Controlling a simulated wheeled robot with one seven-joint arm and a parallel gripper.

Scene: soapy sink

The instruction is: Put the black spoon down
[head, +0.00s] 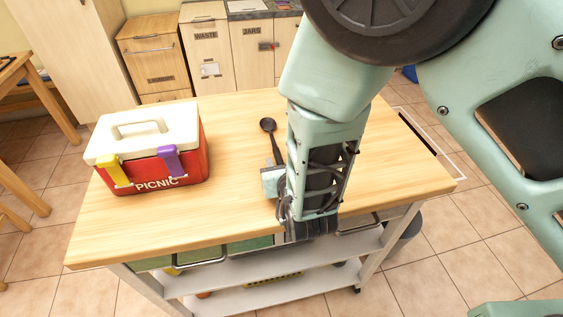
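The black spoon (270,131) shows in the head view at the middle of the wooden tabletop (232,135), its round bowl pointing to the back. Its handle runs down toward the front and meets my gripper (274,163), which appears shut on it. My own arm comes in from the upper right and hides much of the gripper and the handle's end. The spoon is low over the tabletop or touching it; I cannot tell which.
A red picnic cooler (188,176) with a white lid stands on the left of the table. The tabletop between cooler and spoon is clear, as is the right part. Wooden cabinets (205,55) line the back. A metal handle (200,262) sticks out below the front edge.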

